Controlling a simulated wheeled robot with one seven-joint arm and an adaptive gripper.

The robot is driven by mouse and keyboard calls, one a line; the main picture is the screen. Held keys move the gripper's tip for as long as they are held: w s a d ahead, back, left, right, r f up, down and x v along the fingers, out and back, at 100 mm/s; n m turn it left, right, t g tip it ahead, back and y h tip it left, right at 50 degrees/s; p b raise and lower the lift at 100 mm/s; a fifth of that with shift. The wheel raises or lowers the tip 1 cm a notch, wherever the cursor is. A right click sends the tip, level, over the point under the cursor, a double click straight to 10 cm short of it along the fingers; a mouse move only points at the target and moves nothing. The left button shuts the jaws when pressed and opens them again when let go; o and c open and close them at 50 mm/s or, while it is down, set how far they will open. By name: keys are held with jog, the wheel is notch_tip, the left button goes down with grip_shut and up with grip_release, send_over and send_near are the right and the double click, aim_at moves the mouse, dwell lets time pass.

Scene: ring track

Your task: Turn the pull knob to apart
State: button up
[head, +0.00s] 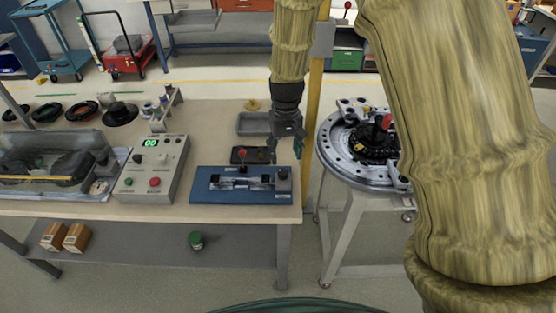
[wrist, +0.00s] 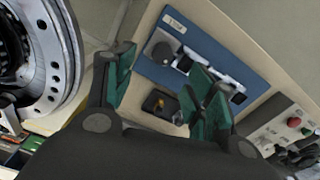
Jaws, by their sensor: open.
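A blue base plate (head: 225,196) lies at the right front of the workbench and carries a silver slide fixture (head: 238,183). A dark round knob (head: 283,174) on a grey block sits at the plate's right end, and I take it for the pull knob. In the wrist view the knob (wrist: 166,51) shows on the blue plate (wrist: 205,35), beyond and between my fingertips. My gripper (head: 286,150) hangs above and behind the plate's right end. Its green-padded fingers (wrist: 162,82) are wide apart, with nothing held between them. The gripper is apart from the knob.
A small black box (wrist: 158,104) with a yellowish knob stands behind the plate. A control box (head: 153,168) with a green display stands left. A round ring-track stand (head: 345,175) is at right, beside a yellow post (head: 315,110). A grey tray (head: 252,124) lies behind.

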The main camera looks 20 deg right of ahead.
aim_at(283, 172)
jog(key=shift+w+a+f+p, duration=0.15)
jog(key=shift+f+p, duration=0.7)
jog(key=shift+f, duration=1.7)
jog(key=shift+s+a+f+p, duration=0.1)
jog(key=shift+f+p, duration=0.75)
jog(key=shift+f, duration=1.7)
jog(key=shift+c, duration=0.3)
jog(key=c, duration=1)
